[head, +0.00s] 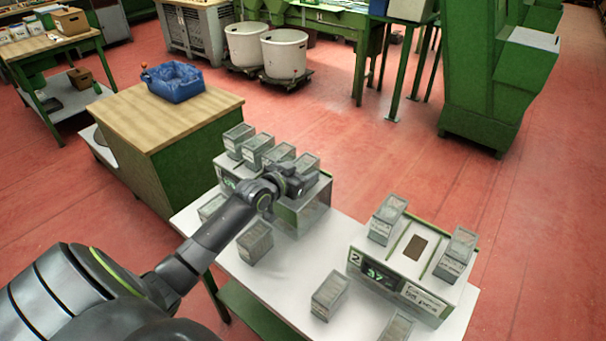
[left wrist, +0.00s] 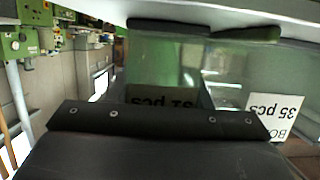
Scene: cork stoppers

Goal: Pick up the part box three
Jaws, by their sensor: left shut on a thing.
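Several small clear part boxes with grey lids stand on the left machine (head: 312,212); one is at its back left (head: 238,140) and one at its right (head: 306,165). I cannot read which is box three. My left gripper (head: 284,180) is over the front of that machine, its fingers mostly hidden by my wrist. In the left wrist view it is shut on a clear greenish part box (left wrist: 165,62), whose upside-down label ends in "pcs". A neighbouring label reading "35 pcs" (left wrist: 272,112) is at the right. My right gripper is not in view.
More boxes stand on the white table (head: 275,285), at front left (head: 255,243) and centre (head: 330,295). A second machine marked 2 (head: 390,268) carries boxes at both ends. A wooden-topped bench (head: 170,110) with a blue bin (head: 178,82) is behind.

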